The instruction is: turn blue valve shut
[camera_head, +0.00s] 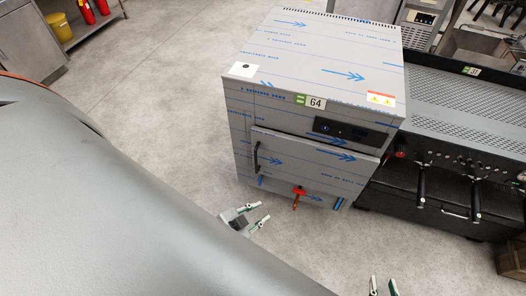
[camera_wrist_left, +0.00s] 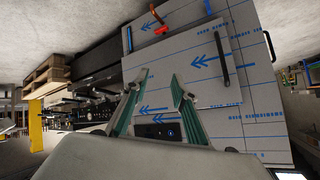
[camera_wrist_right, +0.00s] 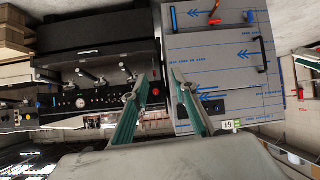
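A steel cabinet oven (camera_head: 315,160) labelled 64 stands ahead. Low on its front are a red valve handle (camera_head: 299,191) and two narrow blue pieces, one left (camera_head: 260,180) and one right (camera_head: 338,203). I cannot tell which blue piece is the valve or how it is turned. They also show at the top of the right wrist view, one (camera_wrist_right: 173,18) left of the red handle and one (camera_wrist_right: 250,15) right. My left gripper (camera_head: 262,211) is open and empty, in front of the oven. My right gripper (camera_head: 382,281) is open and empty, further from the oven.
A black espresso machine (camera_head: 450,150) with protruding handles stands against the oven's right side. A wooden crate (camera_head: 511,258) is at the far right. A long grey surface (camera_head: 130,210) fills the left foreground. Floor (camera_head: 165,110) is clear left of the oven.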

